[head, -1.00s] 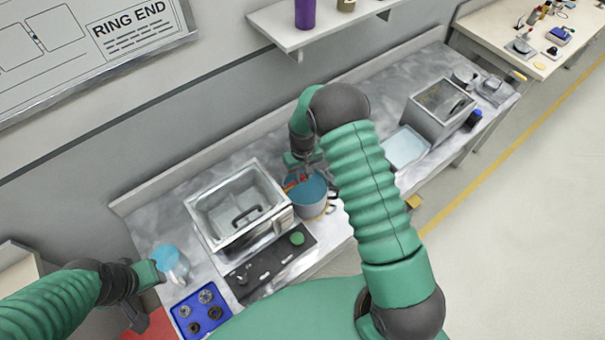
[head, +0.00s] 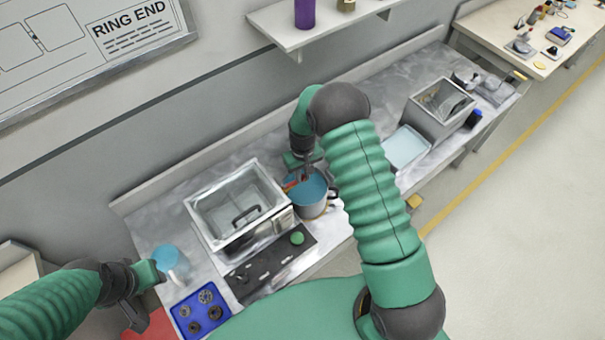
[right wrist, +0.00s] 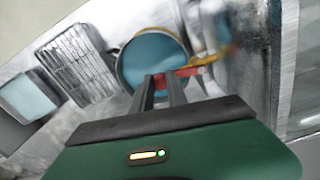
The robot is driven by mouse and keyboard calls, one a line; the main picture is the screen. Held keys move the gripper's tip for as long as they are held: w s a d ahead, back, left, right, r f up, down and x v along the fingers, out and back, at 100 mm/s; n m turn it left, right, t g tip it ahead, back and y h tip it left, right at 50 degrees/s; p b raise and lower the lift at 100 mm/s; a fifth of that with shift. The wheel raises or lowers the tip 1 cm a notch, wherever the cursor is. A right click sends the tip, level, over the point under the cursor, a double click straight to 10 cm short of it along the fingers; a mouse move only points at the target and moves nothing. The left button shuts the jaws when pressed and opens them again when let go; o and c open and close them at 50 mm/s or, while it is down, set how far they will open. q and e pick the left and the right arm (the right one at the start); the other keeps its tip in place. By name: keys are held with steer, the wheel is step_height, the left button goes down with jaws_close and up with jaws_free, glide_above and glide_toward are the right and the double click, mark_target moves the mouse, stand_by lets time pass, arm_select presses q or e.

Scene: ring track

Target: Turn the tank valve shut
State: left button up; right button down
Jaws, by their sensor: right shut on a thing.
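The steel tank (head: 206,222) stands on the bench with its open top showing. Its valve has a red handle (head: 291,184) on the tank's right side, by a pot (head: 311,205) with blue liquid in it. In the right wrist view the red handle (right wrist: 186,72) crosses in front of the pot (right wrist: 122,72), with a yellow part (right wrist: 209,60) beside it. My right gripper (right wrist: 163,82) is shut on the red handle; its fingertips partly hide it. In the head view the right gripper (head: 305,172) is small beside the pot. My left gripper (head: 137,314) is at the lower left, away from the tank.
A clear cup with blue liquid (head: 171,262) stands near my left gripper. A black panel with a green button (head: 297,238) lies before the tank. A blue tray with round parts (head: 184,322) is at the front. A metal box (head: 437,118) stands farther right.

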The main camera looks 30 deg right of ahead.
steer(key=shift+s, duration=0.1)
stand_by(0.7)
steer(key=shift+s+m, duration=0.4)
steer(key=shift+m, duration=0.6)
steer(key=s+a+m, duration=0.4)
steer(key=a+m, duration=0.1)
steer(key=m, duration=0.8)
steer(key=shift+s+a+m+p, duration=0.3)
steer(key=shift+a+m+p, duration=0.1)
steer(key=c, duration=1.5)
jaws_free()
steer(key=shift+o, duration=1)
steer(key=shift+a, duration=0.15)
